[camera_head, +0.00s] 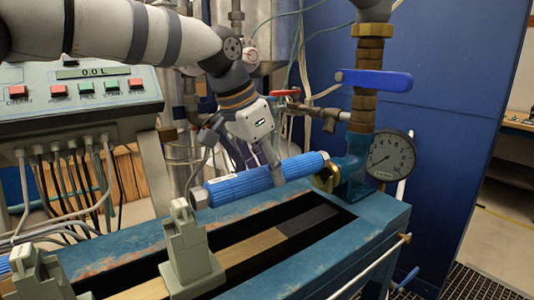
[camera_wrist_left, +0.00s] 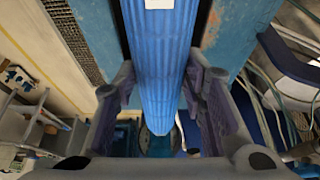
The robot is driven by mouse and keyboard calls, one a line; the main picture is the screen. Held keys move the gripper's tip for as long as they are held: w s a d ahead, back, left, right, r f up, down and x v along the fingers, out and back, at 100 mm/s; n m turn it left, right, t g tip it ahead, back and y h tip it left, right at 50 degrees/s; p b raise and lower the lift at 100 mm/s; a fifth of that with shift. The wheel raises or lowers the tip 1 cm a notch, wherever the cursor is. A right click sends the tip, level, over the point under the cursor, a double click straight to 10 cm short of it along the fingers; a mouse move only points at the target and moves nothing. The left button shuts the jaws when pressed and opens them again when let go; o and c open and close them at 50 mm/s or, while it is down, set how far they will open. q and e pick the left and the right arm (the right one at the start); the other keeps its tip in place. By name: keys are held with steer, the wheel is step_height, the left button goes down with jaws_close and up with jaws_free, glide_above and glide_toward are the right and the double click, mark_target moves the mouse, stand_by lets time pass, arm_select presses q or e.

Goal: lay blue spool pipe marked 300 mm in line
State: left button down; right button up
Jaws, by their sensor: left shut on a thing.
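The blue spool pipe (camera_head: 238,186) is a ribbed blue cylinder lying across the bench's far side in the head view. Its right end is close to the brass fitting (camera_head: 326,179) below the valve column; I cannot tell whether they touch. My left gripper (camera_head: 268,168) comes down from above and is shut around the pipe, right of its middle. In the left wrist view the pipe (camera_wrist_left: 160,60) runs between the two fingers of this gripper (camera_wrist_left: 160,92). A white label (camera_wrist_left: 158,4) is at the top edge there, its text not readable. My right gripper is not in view.
Grey V-shaped supports (camera_head: 188,262) stand along the blue bench (camera_head: 345,240), with an open slot between its rails. A pressure gauge (camera_head: 388,155) and a blue-handled valve (camera_head: 374,80) are at the right. A console (camera_head: 75,100) with hanging cables stands at the left.

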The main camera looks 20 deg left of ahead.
mark_target(267, 190)
arm_select(q)
steer(key=shift+f, duration=0.2)
stand_by(0.7)
steer(key=shift+f, duration=0.15)
steer(key=shift+f, duration=0.15)
steer(key=shift+f, duration=1.2)
steer(key=shift+f, duration=0.35)
stand_by(0.3)
steer(key=c, duration=0.9)
jaws_free()
steer(key=shift+c, duration=0.2)
steer(key=shift+s+f, duration=0.1)
steer(key=shift+f, duration=0.05)
